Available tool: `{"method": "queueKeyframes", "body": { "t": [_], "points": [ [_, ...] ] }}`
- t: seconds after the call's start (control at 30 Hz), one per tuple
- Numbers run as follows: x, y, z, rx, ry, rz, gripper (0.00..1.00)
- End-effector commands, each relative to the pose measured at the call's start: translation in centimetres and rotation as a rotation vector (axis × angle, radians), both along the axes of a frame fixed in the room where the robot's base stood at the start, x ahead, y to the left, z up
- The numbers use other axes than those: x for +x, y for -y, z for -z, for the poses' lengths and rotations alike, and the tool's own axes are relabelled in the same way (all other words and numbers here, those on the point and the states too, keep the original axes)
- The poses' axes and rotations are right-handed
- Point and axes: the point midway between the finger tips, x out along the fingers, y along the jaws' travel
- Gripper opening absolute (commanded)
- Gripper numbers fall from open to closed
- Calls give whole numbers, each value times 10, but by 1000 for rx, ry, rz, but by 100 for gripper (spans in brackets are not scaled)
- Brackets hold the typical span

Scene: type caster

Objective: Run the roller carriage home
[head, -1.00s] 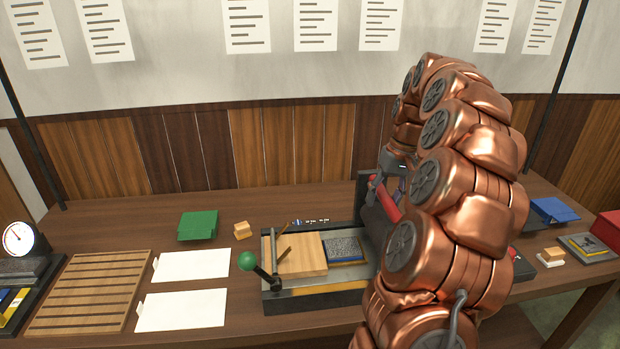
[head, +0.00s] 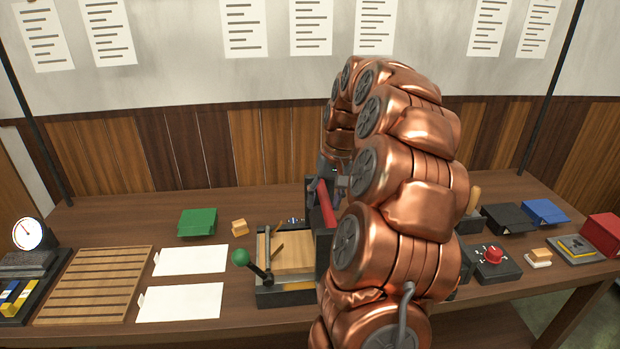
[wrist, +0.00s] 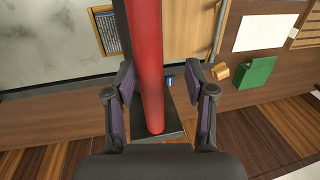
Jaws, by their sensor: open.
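The roller carriage shows as a red bar (head: 327,204) on a dark housing over the wooden bed (head: 284,249) of the machine. In the wrist view the red bar (wrist: 146,60) runs between the two open fingers of my gripper (wrist: 162,100), with space on both sides. In the head view my gripper (head: 328,182) is at the far end of the bar, partly behind my copper arm. The arm hides the right part of the machine. A lever with a green knob (head: 240,257) stands at the machine's left front.
To the left lie two white sheets (head: 180,302), a slatted wooden rack (head: 95,285), a green block (head: 197,222) and a small tan block (head: 239,227). To the right are a box with a red knob (head: 493,256) and a blue item (head: 544,212). Table between is partly clear.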

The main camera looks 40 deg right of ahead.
Motion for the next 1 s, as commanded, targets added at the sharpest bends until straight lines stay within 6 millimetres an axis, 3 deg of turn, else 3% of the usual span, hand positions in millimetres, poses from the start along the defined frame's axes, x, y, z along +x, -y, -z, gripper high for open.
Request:
{"method": "queueKeyframes", "body": {
  "t": [0.53, 1.0],
  "points": [
    [-6, 8, -48, -2, 0, -2, 54],
    [-8, 6, -71, -1, -2, -12, 54]
  ]
}}
